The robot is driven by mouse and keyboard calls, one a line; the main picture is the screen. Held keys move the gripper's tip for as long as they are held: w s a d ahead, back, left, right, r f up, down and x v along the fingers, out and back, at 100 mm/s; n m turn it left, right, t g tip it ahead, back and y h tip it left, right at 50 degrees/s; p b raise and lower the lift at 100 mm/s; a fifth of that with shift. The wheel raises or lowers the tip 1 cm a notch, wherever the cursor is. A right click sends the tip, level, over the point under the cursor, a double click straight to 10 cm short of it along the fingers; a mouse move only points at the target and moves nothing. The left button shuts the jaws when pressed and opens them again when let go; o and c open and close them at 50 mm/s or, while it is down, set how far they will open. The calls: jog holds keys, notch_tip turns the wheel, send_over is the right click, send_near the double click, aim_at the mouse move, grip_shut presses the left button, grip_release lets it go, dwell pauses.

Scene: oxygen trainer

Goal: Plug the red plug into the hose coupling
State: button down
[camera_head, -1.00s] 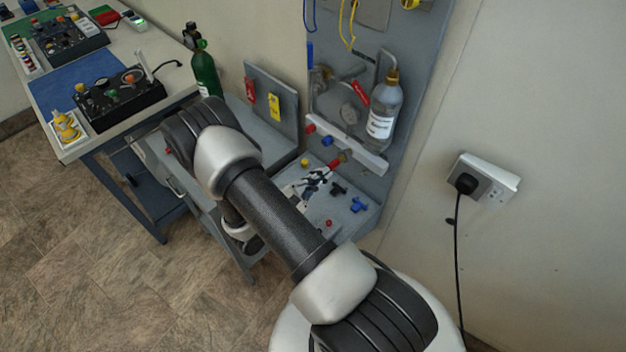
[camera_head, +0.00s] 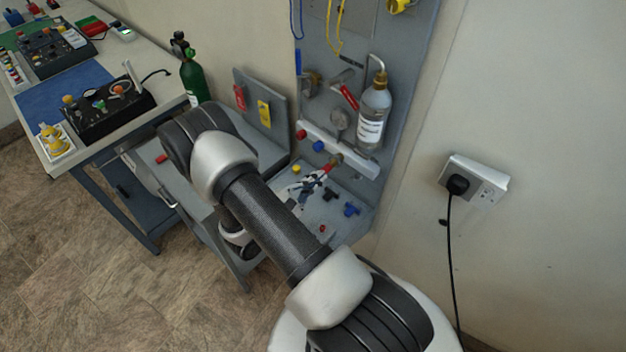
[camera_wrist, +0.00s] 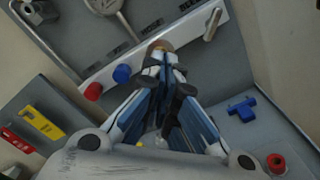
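The red plug (camera_head: 327,168) shows as a small red piece at the tips of my gripper (camera_head: 318,176). In the wrist view my gripper (camera_wrist: 163,67) has its blue-and-grey fingers drawn together at the tips. They appear shut on the plug, which they hide there. In the wrist view the coupling (camera_wrist: 160,46) shows just beyond the fingertips. Plug and coupling look very close or touching; I cannot tell how far the plug is in.
The white rail (camera_wrist: 205,28) also carries a red knob (camera_wrist: 93,92) and a blue knob (camera_wrist: 122,74). A blue fitting (camera_wrist: 242,109) and a red ring (camera_wrist: 276,163) lie on the grey shelf. A clear bottle (camera_head: 373,112) hangs above right. Yellow and red tags stand left.

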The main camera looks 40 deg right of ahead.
jog(key=s+a, duration=0.1)
jog(key=a, duration=1.4)
jog(key=shift+a, duration=0.4)
jog(key=shift+s, duration=0.1)
